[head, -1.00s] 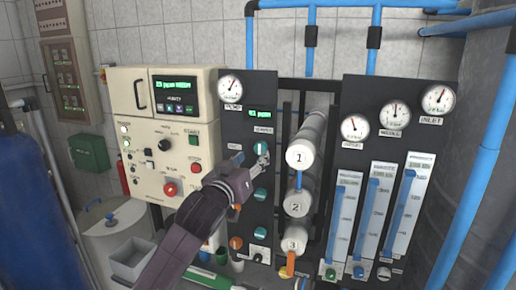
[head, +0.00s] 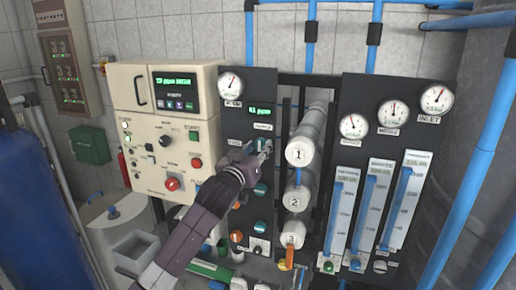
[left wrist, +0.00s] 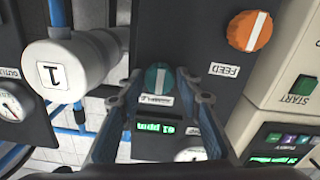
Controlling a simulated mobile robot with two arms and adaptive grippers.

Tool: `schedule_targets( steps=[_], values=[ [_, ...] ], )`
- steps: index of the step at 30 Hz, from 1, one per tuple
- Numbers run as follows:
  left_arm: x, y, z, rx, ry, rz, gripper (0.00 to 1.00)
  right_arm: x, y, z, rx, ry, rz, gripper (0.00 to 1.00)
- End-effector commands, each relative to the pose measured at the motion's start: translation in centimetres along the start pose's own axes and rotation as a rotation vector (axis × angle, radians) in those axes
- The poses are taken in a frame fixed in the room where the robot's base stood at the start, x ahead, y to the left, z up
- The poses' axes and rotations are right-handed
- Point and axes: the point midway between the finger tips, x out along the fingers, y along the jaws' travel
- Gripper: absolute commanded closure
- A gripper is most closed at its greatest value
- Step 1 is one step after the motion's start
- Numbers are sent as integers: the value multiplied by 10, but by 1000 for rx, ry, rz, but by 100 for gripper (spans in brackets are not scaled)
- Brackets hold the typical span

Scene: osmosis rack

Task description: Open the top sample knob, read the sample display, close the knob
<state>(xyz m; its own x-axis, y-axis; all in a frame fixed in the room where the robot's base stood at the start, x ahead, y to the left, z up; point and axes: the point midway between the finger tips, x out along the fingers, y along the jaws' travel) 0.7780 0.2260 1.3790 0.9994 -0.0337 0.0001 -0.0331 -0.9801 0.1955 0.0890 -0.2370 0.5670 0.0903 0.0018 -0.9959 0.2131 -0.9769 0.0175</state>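The top sample knob (left wrist: 158,78) is teal with a white bar and sits on the dark panel. In the left wrist view the bar stands upright in the picture. My left gripper (left wrist: 157,80) is open, with one finger on each side of the knob; I cannot tell whether they touch it. In the head view my left gripper (head: 262,147) covers most of this knob. The small green sample display (head: 261,110) is lit above it and appears to read 61 ppm; it also shows in the left wrist view (left wrist: 155,128). My right gripper is not in view.
An orange FEED knob (left wrist: 250,31) is on the same panel. White cylinder 1 (head: 299,152) juts out just right of the gripper. Another teal knob (head: 260,227) is lower down. The beige control box (head: 150,130) with a larger green display stands left.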

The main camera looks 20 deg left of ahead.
Motion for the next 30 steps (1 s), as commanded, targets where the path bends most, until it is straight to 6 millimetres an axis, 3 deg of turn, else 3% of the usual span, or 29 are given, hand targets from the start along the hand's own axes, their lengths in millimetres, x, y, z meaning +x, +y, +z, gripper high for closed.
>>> schedule_targets(
  steps=[1,7,19,30],
  values=[
    [0,0,0,0,0,0,76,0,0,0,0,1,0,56],
    [0,0,0,0,-1,0,98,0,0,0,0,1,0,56],
    [0,0,0,84,-1,0,98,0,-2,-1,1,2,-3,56],
    [0,0,0,386,-1,0,98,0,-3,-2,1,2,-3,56]
  ],
)
